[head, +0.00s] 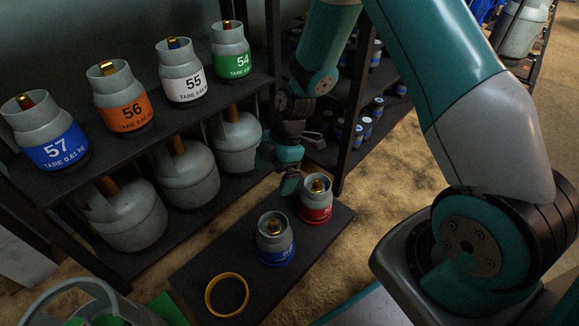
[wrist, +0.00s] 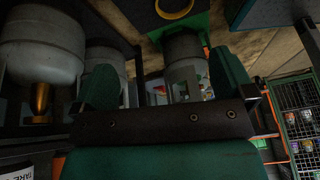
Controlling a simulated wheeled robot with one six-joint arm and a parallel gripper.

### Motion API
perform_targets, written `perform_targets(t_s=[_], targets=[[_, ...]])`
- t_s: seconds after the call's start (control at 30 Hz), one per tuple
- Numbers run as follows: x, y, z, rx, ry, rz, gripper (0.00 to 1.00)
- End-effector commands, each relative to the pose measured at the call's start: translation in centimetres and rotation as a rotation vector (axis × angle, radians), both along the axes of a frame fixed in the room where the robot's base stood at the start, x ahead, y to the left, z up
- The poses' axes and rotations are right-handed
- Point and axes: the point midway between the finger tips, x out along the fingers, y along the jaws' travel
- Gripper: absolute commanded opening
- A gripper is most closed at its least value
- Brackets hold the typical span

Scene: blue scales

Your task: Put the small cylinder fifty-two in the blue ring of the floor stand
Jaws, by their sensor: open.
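The floor stand (head: 200,262) is a low dark board. On it, a grey cylinder with a blue label (head: 276,247) stands upright, with a blue rim around its foot. Behind it stands a grey cylinder with a red label (head: 316,208), with red at its foot. I cannot read either number in full. My gripper (head: 290,186) is open, just left of the red-labelled cylinder; I cannot tell whether they touch. In the wrist view, my gripper (wrist: 165,82) shows its two fingers apart, with grey cylinders beyond them, partly hidden by the gripper body.
A yellow ring (head: 227,295) lies empty at the stand's near end. On the left shelf (head: 190,112) stand cylinders 57 (head: 58,150), 56 (head: 122,110), 55 (head: 183,82) and 54 (head: 233,62). Larger grey cylinders (head: 187,178) stand below. A dark shelf post (head: 350,140) rises close behind the gripper.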

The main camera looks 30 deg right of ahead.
Motion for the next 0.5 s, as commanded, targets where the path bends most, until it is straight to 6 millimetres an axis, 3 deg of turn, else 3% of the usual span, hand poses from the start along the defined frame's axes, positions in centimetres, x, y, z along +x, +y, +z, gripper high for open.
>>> perform_targets(t_s=[0.03, 0.2, 0.4, 0.5], targets=[[-0.3, 1.1, 3.6, -0.008, 0.005, -0.065, 1.00], [-4.3, 4.2, 13.3, -0.031, 0.090, -0.349, 1.00], [-11.9, 6.3, 21.5, -0.049, 0.188, -0.672, 1.00], [-15.5, 6.6, 23.8, -0.053, 0.229, -0.808, 1.00]])
